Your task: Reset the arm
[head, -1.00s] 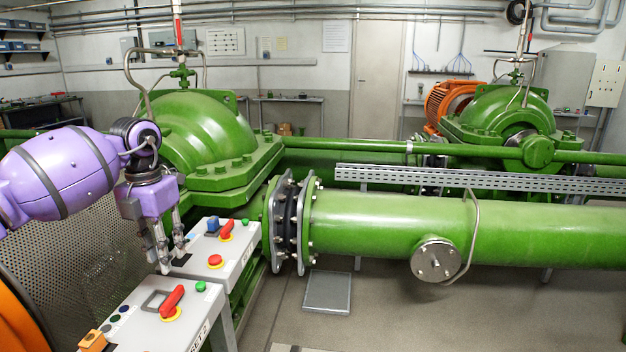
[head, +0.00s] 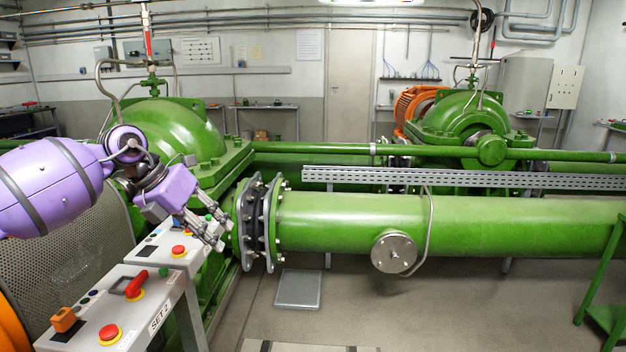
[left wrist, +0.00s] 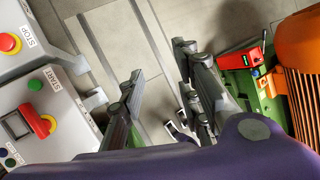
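My left arm, in purple, comes in from the left in the head view. Its left gripper (head: 218,232) points right and down, just right of the far control box and in front of the green pipe flange. The left wrist view shows the gripper (left wrist: 160,65) from behind, with its two fingers apart and bare floor between them. It is open and holds nothing. The far control box (head: 150,253) has a red button and a dark panel. The near control box (head: 90,335), marked SET 2, has a red switch (head: 136,284) and a red button (head: 109,334). My right gripper is in neither view.
A large green pipe (head: 480,225) with a bolted flange (head: 262,222) runs across the middle. A green pump housing (head: 170,135) stands behind my arm. A flat grey plate (head: 298,289) lies on open floor. A green stand (head: 600,300) is at the right edge.

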